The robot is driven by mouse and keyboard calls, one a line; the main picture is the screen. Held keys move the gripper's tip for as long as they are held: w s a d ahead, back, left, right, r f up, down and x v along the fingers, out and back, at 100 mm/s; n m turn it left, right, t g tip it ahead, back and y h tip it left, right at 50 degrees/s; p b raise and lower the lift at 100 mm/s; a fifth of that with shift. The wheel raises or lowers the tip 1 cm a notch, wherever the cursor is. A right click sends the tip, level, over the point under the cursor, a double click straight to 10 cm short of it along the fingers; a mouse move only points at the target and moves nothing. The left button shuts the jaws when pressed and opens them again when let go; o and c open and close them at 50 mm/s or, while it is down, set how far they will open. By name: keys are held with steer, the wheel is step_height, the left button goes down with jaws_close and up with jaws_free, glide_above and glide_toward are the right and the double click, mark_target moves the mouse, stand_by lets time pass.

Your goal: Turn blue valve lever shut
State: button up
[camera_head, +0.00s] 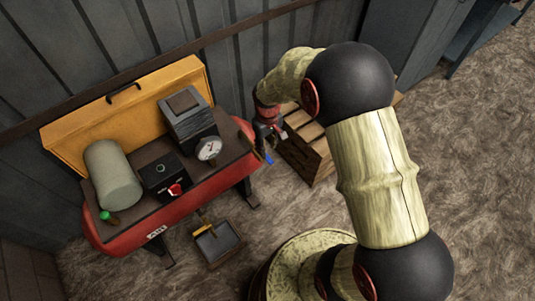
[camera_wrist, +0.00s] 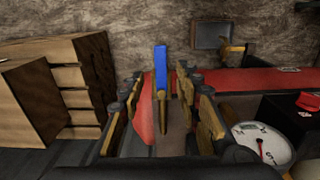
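The blue valve lever (camera_wrist: 161,62) stands out from the right end of the red tank (camera_wrist: 245,80). In the wrist view it shows between the two fingers of my gripper (camera_wrist: 160,78), with a gap on each side. In the head view the blue lever (camera_head: 268,157) is a small blue piece just below my gripper (camera_head: 269,140), at the tank's right end. My gripper is open. I cannot tell how deep the lever sits between the fingers.
The compressor's deck carries a pressure gauge (camera_head: 209,149), a grey box (camera_head: 187,115), a red knob (camera_head: 174,189) and a pale cylinder (camera_head: 113,174). A wooden crate (camera_head: 306,150) stands close to the right of my gripper. A small tray (camera_head: 217,244) sits on the floor in front.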

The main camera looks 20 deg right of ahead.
step_height(320, 180, down, 5)
steer(key=shift+f+b, duration=0.1)
steer(key=shift+b, duration=0.5)
steer(key=shift+c, duration=0.4)
steer(key=c, duration=0.7)
jaws_close()
